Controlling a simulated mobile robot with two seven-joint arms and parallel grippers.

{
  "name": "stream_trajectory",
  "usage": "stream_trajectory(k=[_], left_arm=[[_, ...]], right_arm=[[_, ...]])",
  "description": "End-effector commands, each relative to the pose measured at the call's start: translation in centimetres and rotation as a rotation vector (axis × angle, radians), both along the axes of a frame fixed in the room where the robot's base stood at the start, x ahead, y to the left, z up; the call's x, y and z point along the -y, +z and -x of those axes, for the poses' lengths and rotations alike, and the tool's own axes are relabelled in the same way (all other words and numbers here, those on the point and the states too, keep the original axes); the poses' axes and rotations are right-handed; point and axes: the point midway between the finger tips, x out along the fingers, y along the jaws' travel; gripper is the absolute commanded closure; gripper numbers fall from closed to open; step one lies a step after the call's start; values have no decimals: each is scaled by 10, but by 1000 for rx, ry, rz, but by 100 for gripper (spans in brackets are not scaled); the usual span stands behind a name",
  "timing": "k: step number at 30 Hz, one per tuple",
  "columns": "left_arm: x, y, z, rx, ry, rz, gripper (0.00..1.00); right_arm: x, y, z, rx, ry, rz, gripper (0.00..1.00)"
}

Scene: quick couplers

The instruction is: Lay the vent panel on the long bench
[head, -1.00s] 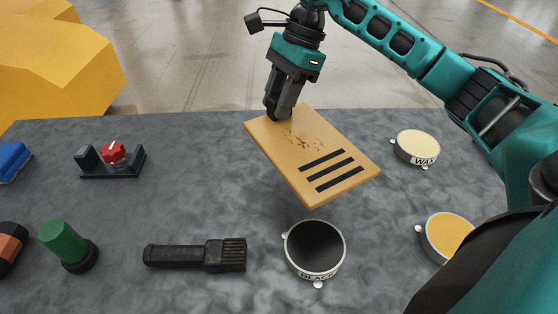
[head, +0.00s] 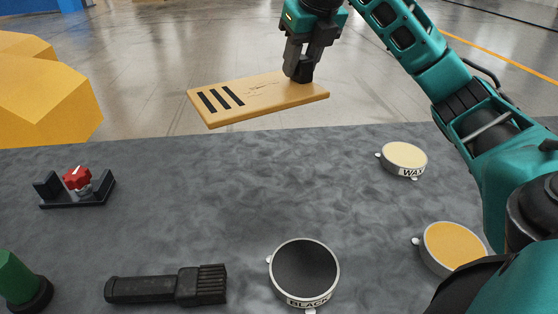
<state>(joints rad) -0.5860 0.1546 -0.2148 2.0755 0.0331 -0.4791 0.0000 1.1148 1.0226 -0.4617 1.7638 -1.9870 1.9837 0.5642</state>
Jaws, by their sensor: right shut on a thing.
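The vent panel (head: 262,97) is a flat tan plate with three dark slots near its left end and dark scuff marks toward the right. My right gripper (head: 298,74) is shut on the panel's right part and holds it in the air, near the far edge of the bench. The panel is roughly level and apart from the surface. The grey mottled bench (head: 220,190) fills the lower view; I cannot tell from this view alone whether it is the long bench. My left gripper is not in view.
A black brush (head: 168,286), a round tin marked BLACK (head: 304,270), a WAX tin (head: 403,158) and an orange-topped tin (head: 452,246) stand on the bench. A red-knobbed valve in a black holder (head: 77,183) and a green cylinder (head: 18,280) are left. The middle is clear.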

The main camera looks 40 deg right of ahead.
Motion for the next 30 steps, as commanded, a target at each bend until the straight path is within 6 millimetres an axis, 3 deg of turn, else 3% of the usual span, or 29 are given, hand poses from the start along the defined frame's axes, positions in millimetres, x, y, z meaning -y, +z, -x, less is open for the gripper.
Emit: stream_trajectory(k=[1, 3, 12, 20, 27, 30], left_arm=[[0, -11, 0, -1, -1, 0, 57], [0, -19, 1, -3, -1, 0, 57], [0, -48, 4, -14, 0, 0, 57], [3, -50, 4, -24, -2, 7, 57], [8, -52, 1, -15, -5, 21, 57], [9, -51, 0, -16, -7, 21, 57]], right_arm=[[0, -21, 1, -5, 1, 0, 99], [0, -41, 1, -6, 1, 1, 99], [0, -115, 1, -3, 4, 1, 99], [0, -140, 0, 0, 4, 0, 99], [0, -175, 0, -1, 5, 0, 99], [0, -179, 0, 1, 5, 0, 99]])
